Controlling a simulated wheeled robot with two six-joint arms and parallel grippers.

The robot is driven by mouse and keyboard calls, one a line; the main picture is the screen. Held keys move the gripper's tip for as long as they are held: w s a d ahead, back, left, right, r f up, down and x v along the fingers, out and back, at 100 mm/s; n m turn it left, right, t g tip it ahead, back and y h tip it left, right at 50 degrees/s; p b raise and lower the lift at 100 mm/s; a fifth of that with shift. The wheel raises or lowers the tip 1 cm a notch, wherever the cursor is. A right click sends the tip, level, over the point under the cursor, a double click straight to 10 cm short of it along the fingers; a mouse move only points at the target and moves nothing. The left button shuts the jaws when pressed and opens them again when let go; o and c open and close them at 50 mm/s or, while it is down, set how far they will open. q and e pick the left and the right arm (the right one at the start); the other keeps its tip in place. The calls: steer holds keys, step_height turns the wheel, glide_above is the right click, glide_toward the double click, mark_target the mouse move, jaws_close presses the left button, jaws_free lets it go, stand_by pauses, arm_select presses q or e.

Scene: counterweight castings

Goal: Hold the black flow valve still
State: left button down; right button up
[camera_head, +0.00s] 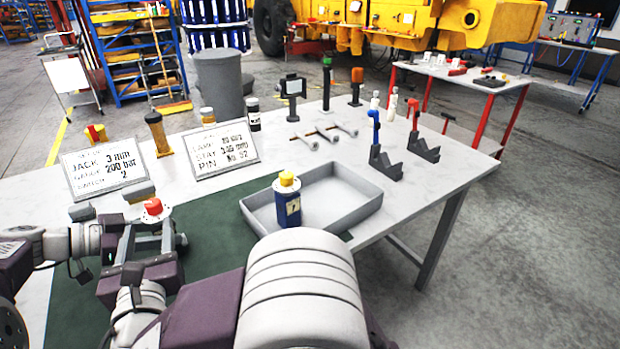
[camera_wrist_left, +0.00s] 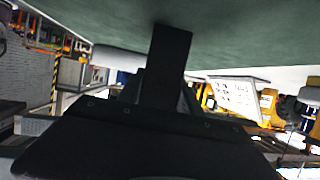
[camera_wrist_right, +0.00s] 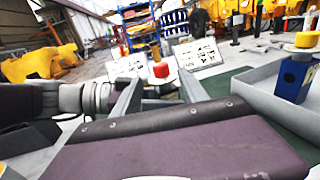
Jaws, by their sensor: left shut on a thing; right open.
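A red knob on a pale collar (camera_head: 153,207) shows at the front left of the table; I take it as the top of the flow valve, whose body is mostly hidden. The knob also shows in the right wrist view (camera_wrist_right: 160,70). My left gripper (camera_head: 112,222) comes in from the left and is shut on the valve. In the left wrist view a dark upright shape (camera_wrist_left: 170,60) fills the middle; I cannot separate valve from finger there. My right gripper (camera_head: 148,228) is open, its two grey fingers pointing toward the knob, one on each side in its wrist view.
A grey tray (camera_head: 365,207) lies to the right, with a blue yellow-capped bottle (camera_head: 288,200) at its near left corner. Two label signs (camera_head: 103,166) (camera_head: 222,148) stand behind the grippers. A green mat (camera_head: 210,240) lies beneath. Several tools stand farther back.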

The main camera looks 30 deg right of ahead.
steer(key=w+d, duration=0.1)
steer(key=w, duration=0.7)
steer(key=w+d, duration=0.1)
steer(key=w, duration=0.3)
steer(key=shift+w+d, duration=0.2)
steer(key=shift+d, duration=0.1)
steer(key=n+y, duration=0.3)
steer(key=y, duration=0.1)
glide_toward(154, 199)
steer(key=s+d+r+m+g+h, duration=0.1)
steer(key=s+d+m+g+h, duration=0.1)
steer(key=d+h, duration=0.6)
steer(key=s+d+r+m+g+h, duration=0.2)
steer(key=d+h, duration=0.7)
steer(key=d, duration=1.1)
steer(key=shift+s+d+m+g+h, duration=0.3)
steer(key=shift+s+m+g, duration=0.1)
steer(key=shift+s, duration=0.2)
